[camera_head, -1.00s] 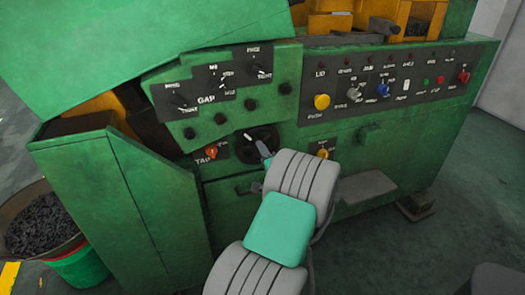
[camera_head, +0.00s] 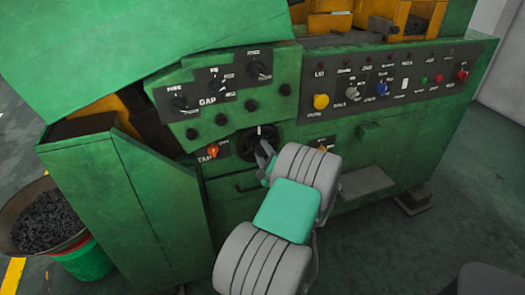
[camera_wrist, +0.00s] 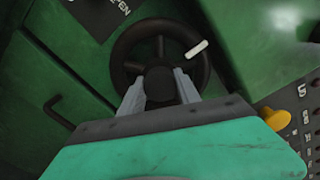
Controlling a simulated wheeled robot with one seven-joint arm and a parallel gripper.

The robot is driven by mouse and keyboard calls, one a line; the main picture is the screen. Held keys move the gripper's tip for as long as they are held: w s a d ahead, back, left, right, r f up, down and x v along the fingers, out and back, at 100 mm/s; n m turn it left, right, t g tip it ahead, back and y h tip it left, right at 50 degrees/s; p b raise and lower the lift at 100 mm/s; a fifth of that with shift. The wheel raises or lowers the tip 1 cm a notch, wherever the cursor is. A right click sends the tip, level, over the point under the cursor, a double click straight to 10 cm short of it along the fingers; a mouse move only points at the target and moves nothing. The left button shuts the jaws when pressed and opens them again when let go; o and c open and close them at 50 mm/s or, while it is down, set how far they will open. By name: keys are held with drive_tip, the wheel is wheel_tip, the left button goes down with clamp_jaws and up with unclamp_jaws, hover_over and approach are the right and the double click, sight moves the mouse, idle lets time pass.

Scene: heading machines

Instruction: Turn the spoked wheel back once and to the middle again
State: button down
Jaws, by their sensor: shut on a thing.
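The black spoked wheel (camera_head: 250,146) sits on the front of the green machine, below the GAP panel. A white mark stands at the top of its rim in the head view. The wrist view shows the wheel's rim (camera_wrist: 119,50), its spokes, and the white mark at upper right. My gripper (camera_wrist: 160,84) is shut on the wheel's dark hub, with one grey finger on each side. In the head view my gripper (camera_head: 265,154) reaches the wheel from the lower right, and my arm hides part of the wheel's lower right.
An orange knob (camera_head: 213,149) is left of the wheel. A row of buttons, with a yellow one (camera_head: 321,101), is to the right. A black bent handle (camera_wrist: 58,112) sticks out nearby. A bin of dark scrap (camera_head: 48,220) stands at left. Open floor lies at right.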

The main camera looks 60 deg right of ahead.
idle(0.4)
drive_tip(key=c, duration=0.9)
unclamp_jaws()
drive_tip(key=shift+o, duration=0.2)
drive_tip(key=v, duration=0.7)
drive_tip(key=shift+s+a+b, duration=0.25)
drive_tip(key=shift+s+b, duration=0.05)
